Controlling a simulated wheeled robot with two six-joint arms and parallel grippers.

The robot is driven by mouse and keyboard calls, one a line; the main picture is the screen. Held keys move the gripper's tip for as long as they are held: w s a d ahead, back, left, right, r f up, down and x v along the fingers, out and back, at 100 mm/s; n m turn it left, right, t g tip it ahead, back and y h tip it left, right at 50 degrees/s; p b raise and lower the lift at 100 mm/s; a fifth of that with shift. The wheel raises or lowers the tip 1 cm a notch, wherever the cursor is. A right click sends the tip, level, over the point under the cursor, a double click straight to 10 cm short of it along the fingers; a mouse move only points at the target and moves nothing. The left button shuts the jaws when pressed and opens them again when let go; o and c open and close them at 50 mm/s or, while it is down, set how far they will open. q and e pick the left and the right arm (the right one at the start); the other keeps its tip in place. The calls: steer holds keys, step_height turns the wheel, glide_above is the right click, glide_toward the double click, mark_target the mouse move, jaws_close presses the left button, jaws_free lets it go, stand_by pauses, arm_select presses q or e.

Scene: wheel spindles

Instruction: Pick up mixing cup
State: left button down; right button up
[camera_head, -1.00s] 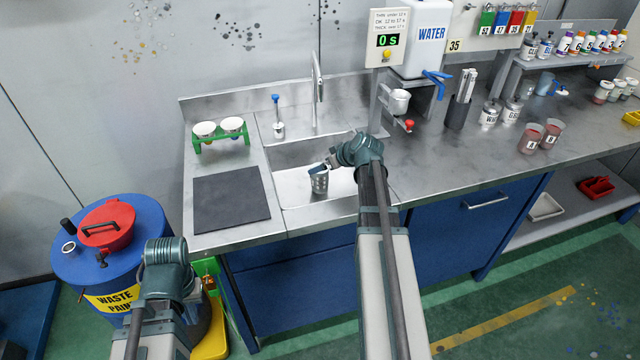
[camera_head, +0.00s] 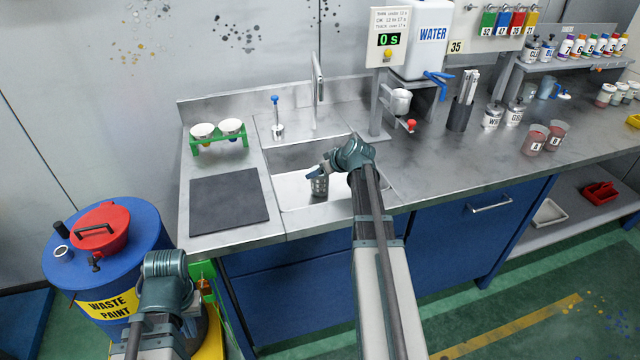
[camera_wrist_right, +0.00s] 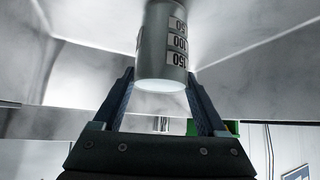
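The mixing cup, a grey metal cup (camera_head: 320,187) with 50, 100 and 150 marks, stands in the sink. In the right wrist view the cup (camera_wrist_right: 162,45) appears upside down, with its pale open rim towards the gripper. My right gripper (camera_head: 316,172) reaches down to the cup. In the wrist view its two fingers (camera_wrist_right: 161,80) lie on either side of the rim end, with a narrow gap visible at the left. My left gripper (camera_head: 189,322) hangs low beside the waste drum, and its fingers are not clear.
The sink (camera_head: 290,206) has raised walls around the cup. A dark mat (camera_head: 230,202) lies left of it, and a green rack (camera_head: 220,142) with white cups stands behind the mat. A tap (camera_head: 318,85) rises behind the sink. The blue waste drum (camera_head: 150,225) is at the left.

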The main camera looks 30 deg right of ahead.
jaws_close()
step_height(320, 180, up, 10)
steer(key=p, duration=1)
